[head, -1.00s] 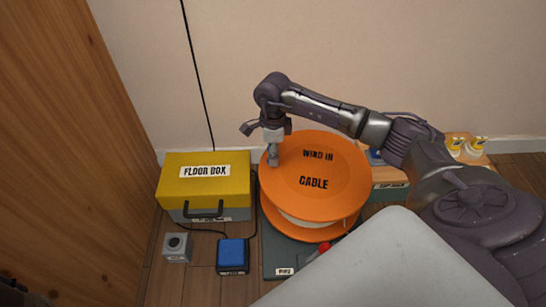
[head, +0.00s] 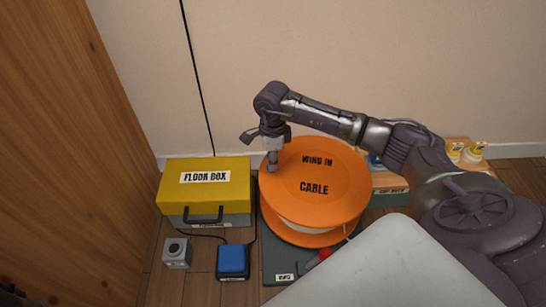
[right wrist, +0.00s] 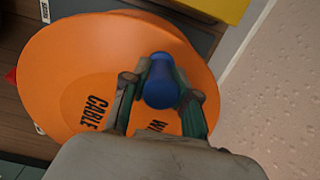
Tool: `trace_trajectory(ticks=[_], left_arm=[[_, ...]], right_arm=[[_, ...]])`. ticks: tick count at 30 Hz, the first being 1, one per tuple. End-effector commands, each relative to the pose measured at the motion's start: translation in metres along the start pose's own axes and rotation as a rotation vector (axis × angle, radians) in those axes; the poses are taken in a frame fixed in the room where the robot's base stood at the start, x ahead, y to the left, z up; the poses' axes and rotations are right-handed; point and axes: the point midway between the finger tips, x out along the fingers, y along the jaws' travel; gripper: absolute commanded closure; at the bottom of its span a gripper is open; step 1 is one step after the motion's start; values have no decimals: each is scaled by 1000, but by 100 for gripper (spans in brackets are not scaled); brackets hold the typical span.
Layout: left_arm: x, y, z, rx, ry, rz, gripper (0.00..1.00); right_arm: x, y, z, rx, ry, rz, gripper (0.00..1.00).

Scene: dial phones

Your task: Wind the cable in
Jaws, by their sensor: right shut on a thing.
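An orange cable reel (head: 335,205) marked "WIND IN CABLE" lies flat on a dark grey base (head: 278,266) in the head view. White windings show under its top disc. My right gripper (head: 272,163) points down at the disc's far left edge. In the right wrist view its fingers (right wrist: 160,100) are shut on a blue knob (right wrist: 160,80) that stands on the orange disc (right wrist: 65,65). The knob is hidden by the gripper in the head view. My left gripper is not in view.
A yellow floor box (head: 205,172) stands left of the reel. A blue pedal-like block (head: 233,260) and a small grey box (head: 177,252) are on the wooden floor. A red knob (head: 325,254) is at the front. A wall (head: 400,60) rises behind, with a black cord.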

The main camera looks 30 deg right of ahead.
Motion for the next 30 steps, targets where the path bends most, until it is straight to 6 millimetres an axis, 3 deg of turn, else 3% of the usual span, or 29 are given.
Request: trace_trajectory(ticks=[3, 11, 12, 15, 25, 30], left_arm=[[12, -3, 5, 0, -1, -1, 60], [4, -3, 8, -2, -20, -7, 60], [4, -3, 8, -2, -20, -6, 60], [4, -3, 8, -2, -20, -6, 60], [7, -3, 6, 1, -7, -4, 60], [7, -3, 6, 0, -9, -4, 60]], right_arm=[[-5, 7, 2, -60, 0, -1, 100], [-2, 8, 2, -67, -1, -1, 100], [-2, 8, 2, -67, -1, -1, 66], [-1, 8, 2, -67, -1, -1, 52], [-3, 8, 2, -67, -1, -1, 52], [-25, 7, 2, -68, -2, -5, 52]])
